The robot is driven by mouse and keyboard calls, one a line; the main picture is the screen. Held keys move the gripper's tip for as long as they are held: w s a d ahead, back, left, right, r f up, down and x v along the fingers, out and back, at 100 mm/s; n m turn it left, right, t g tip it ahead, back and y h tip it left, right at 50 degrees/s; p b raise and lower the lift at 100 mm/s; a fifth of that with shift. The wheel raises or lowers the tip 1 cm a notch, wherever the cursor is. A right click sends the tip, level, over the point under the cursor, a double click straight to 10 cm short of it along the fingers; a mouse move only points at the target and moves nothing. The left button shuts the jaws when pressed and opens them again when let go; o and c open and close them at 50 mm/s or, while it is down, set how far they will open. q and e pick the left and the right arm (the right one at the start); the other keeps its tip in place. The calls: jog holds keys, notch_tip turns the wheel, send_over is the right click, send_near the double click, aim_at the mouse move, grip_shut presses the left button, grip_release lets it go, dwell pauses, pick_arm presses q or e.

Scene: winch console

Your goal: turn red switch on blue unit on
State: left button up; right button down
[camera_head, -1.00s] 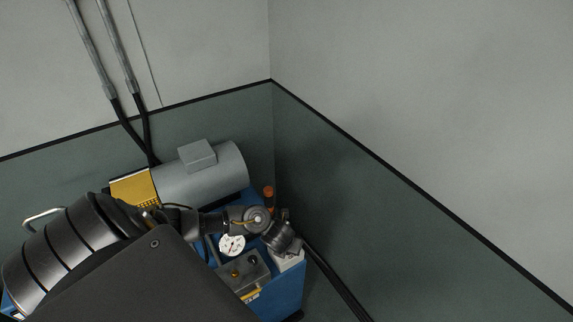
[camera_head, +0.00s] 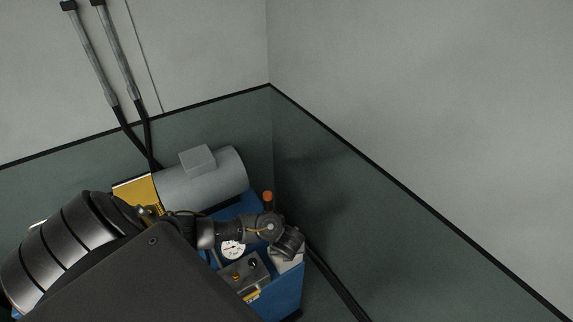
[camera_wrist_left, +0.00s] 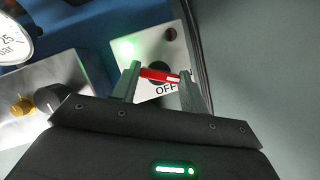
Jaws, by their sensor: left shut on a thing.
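The blue unit (camera_head: 290,290) stands in the room's corner. Its white switch plate (camera_head: 287,262) is partly hidden by my left wrist in the head view. In the left wrist view, the red switch (camera_wrist_left: 158,75) lies nearly level across the white plate (camera_wrist_left: 148,48), above the word OFF. My left gripper (camera_wrist_left: 161,83) has one finger at each end of the red switch and is shut on it. A green glow (camera_wrist_left: 126,50) shows on the plate at upper left, and a dark round part (camera_wrist_left: 169,62) sits above the switch. My right gripper is not in view.
A grey control box (camera_head: 243,272) with a yellow knob (camera_wrist_left: 22,105) and a black knob (camera_wrist_left: 48,97) is beside the plate. A white dial gauge (camera_head: 233,249) and an orange-topped post (camera_head: 267,197) are near my wrist. A grey cylinder (camera_head: 205,180) lies behind; black cables (camera_head: 335,283) run right.

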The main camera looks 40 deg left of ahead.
pick_arm(q)
jog(key=o, duration=1)
jog(key=p+v, duration=0.6)
jog(key=v, duration=0.4)
jog(key=shift+r, duration=0.4)
